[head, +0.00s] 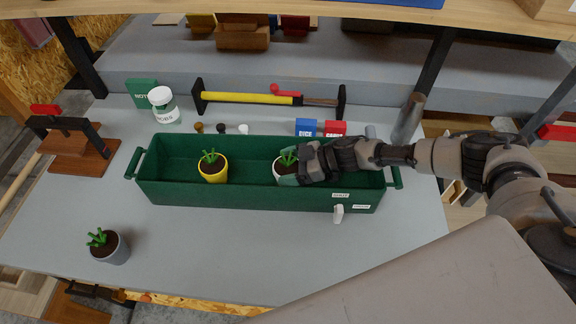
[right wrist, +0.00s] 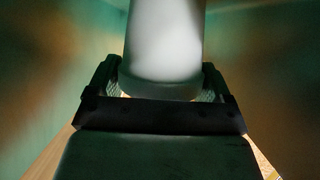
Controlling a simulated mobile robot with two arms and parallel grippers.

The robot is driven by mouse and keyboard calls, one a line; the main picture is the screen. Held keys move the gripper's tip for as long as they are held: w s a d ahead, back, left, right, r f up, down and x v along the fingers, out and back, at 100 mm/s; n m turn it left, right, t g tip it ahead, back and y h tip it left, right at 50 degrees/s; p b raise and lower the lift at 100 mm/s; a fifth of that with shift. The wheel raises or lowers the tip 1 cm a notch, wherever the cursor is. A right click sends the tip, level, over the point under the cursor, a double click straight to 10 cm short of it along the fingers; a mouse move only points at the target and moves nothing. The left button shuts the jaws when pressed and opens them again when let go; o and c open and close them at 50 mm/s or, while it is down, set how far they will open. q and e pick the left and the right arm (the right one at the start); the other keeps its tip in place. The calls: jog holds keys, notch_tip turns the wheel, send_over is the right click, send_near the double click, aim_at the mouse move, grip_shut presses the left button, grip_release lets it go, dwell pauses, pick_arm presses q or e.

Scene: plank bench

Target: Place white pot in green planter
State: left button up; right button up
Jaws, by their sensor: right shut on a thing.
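The white pot (head: 279,171) with its green plant is inside the green planter (head: 240,197), right of its middle. My right gripper (head: 290,172) reaches in from the right and is shut on the white pot, partly hiding it. In the right wrist view the white pot (right wrist: 165,45) stands between the two fingers, with green walls around it. I cannot tell whether the pot's base touches the planter floor. A yellow pot (head: 213,172) with a plant stands in the planter's left half. My left gripper is not in view.
A grey pot (head: 109,246) with a plant stands at the table's front left. A white jar (head: 164,105), a yellow-handled tool on a rack (head: 250,98), and blue (head: 306,127) and red boxes (head: 335,128) are behind the planter. The table in front of the planter is mostly clear.

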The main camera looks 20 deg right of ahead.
jog(key=o, duration=0.9)
jog(key=shift+f, duration=0.1)
jog(key=shift+d+r, duration=0.2)
jog(key=v, duration=0.7)
jog(key=shift+b, duration=0.45)
jog(key=shift+s, duration=0.1)
